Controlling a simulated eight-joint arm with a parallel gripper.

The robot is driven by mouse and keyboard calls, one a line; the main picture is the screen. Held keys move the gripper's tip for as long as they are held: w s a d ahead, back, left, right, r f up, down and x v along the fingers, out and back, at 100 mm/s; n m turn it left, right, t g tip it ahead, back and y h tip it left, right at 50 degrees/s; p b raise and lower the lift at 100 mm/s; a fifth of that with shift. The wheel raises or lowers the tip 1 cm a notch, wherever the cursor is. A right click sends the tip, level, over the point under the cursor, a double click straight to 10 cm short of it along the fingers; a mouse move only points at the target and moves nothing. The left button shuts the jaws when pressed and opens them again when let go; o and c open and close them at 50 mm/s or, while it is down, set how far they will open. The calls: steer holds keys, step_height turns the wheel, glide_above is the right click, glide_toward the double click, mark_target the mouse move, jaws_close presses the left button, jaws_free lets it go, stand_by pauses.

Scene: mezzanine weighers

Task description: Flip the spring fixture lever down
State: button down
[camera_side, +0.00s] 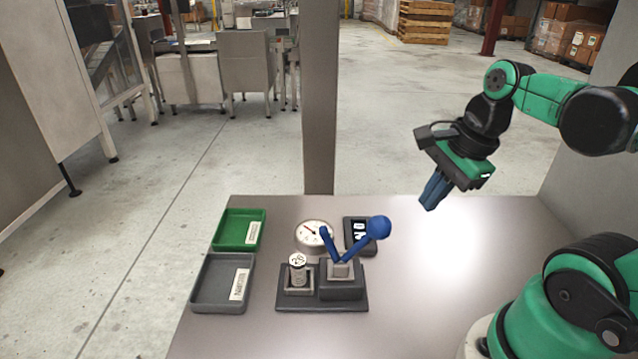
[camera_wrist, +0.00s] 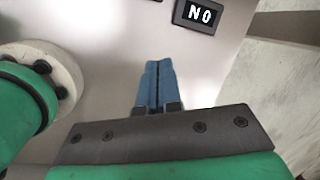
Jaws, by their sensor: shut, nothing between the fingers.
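The spring fixture (camera_side: 322,305) stands on the table as a dark base with two blocks. Its blue lever (camera_side: 357,246) rises from the right block and slants up to the right, ending in a round blue knob (camera_side: 379,227). A second blue arm (camera_side: 327,243) slants up to the left from the same block. A light cylinder (camera_side: 298,270) stands upright in the left holder. My gripper (camera_side: 430,205) is above the table, right of the knob and apart from it, with its blue fingers shut and empty. The wrist view shows the shut fingers (camera_wrist: 153,66); the fixture is not recognisable there.
A green tray (camera_side: 225,231) and a grey tray (camera_side: 207,283) lie on the table's left side. A round dial (camera_side: 309,233) and a dark display (camera_side: 351,226) stand behind the fixture. The display (camera_wrist: 200,14) reads "NO" in the wrist view. The table right of the fixture is clear.

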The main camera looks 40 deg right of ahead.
steer(key=shift+w+a+f, duration=0.6)
steer(key=shift+a+f, duration=0.2)
steer(key=shift+a, duration=0.15)
steer(key=shift+w+a+f, duration=0.55)
steer(key=shift+a+f, duration=0.25)
steer(key=shift+a, duration=0.15)
steer(key=shift+w+a+r+g+h, duration=0.2)
steer(key=shift+a+r+g+h, duration=0.05)
steer(key=shift+r+g+h, duration=0.05)
